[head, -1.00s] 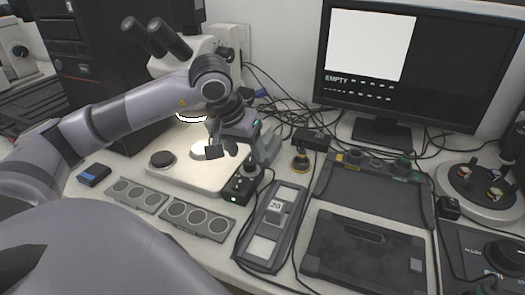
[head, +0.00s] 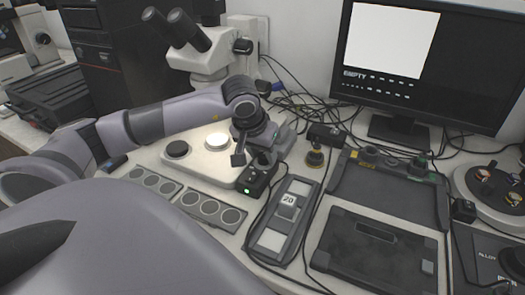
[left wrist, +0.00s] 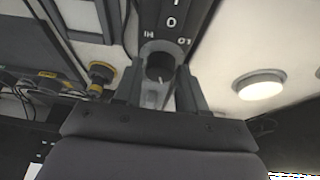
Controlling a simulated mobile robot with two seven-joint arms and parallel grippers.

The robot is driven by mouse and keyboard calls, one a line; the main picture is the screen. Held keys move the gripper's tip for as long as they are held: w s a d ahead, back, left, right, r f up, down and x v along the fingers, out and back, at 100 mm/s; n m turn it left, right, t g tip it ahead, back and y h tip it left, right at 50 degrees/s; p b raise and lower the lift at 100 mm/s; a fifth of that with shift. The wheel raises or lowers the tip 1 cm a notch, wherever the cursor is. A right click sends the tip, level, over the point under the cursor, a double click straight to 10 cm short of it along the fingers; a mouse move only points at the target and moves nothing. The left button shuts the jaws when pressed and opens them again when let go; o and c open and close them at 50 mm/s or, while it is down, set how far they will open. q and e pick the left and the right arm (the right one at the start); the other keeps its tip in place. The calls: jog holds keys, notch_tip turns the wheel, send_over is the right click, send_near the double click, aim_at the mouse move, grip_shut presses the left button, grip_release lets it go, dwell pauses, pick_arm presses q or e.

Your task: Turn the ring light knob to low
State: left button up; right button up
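The ring light control box (head: 255,182) is small and black, with a green lamp lit on its front. In the left wrist view its dark round knob (left wrist: 160,66) shows, with the marks 0, HI and LO upside down on the box top. A small pale mark is on the knob's near side; I cannot tell surely which setting it marks. My left gripper (head: 253,156) is down at the box. In the left wrist view the fingers (left wrist: 160,88) stand apart on either side of the knob, with narrow gaps seeming to remain. The right gripper is out of view.
The microscope (head: 215,62) stands behind my left arm, its base (head: 205,168) carrying a bright round plate. Cables run behind the box. A monitor (head: 430,65) stands behind.

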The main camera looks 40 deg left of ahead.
pick_arm(q)
jog(key=c, duration=0.6)
jog(key=shift+o, duration=0.2)
jog(key=shift+n, duration=0.3)
jog(key=n, duration=0.1)
jog(key=n+y, duration=0.1)
jog(key=n, duration=0.1)
jog(key=shift+w+d+r+n+g+y+b, duration=0.1)
jog(key=shift+d+n+g+y+b, duration=0.1)
jog(key=shift+n+g+y+b, duration=0.15)
jog(key=n+g+y, duration=0.1)
jog(key=n, duration=0.3)
jog(key=shift+w+n, duration=0.1)
jog(key=shift+n, duration=0.15)
jog(key=n+g, duration=0.1)
jog(key=n, duration=0.2)
jog(key=n+g+y+p, duration=0.1)
jog(key=n, duration=0.2)
jog(key=shift+w+d+g, duration=0.1)
jog(key=shift+w+g, duration=0.05)
jog(key=shift+g, duration=0.1)
jog(key=n+g, duration=0.1)
jog(key=n, duration=0.1)
jog(key=n+g+p, duration=0.1)
jog(key=n, duration=0.2)
jog(key=shift+w+n+h, duration=0.1)
jog(key=shift+n+h, duration=0.15)
jog(key=shift+n, duration=0.05)
jog(key=shift+p, duration=0.3)
